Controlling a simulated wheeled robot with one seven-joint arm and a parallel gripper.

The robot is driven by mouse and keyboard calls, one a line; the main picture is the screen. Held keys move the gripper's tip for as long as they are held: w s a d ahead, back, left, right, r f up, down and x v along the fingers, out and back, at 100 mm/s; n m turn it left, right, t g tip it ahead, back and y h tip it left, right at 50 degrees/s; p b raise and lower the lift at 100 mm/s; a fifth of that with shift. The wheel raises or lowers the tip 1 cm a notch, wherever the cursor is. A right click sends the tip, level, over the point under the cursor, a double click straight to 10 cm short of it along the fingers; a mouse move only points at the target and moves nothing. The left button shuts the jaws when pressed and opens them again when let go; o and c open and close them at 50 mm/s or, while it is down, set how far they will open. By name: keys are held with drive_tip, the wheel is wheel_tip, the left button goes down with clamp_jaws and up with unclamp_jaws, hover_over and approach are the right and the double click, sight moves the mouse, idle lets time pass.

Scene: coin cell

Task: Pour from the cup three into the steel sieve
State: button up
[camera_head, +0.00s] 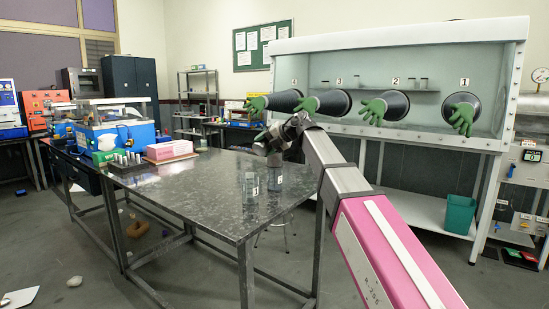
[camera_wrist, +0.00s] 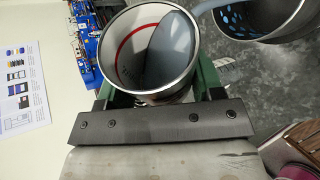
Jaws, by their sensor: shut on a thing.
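My gripper (camera_wrist: 156,98) is shut on a steel-rimmed cup (camera_wrist: 124,45), with green fingers on either side of it. The cup has a red ring inside and a grey-blue mass lying along its right side. No number shows on it. The steel sieve (camera_wrist: 270,22), with blue-looking holes, is at the upper right of the wrist view, beside the cup and partly cut off. In the head view my gripper (camera_head: 268,144) is above the far right part of the table; the held cup is hard to make out there.
A clear vessel with a number label (camera_head: 250,188) stands on the dark table (camera_head: 185,195), with another vessel (camera_head: 276,180) close behind it. The table's middle is clear. A glovebox (camera_head: 400,60) stands behind.

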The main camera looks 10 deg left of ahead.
drive_tip(key=shift+f+m, duration=0.2)
drive_tip(key=shift+m, duration=0.1)
idle(0.8)
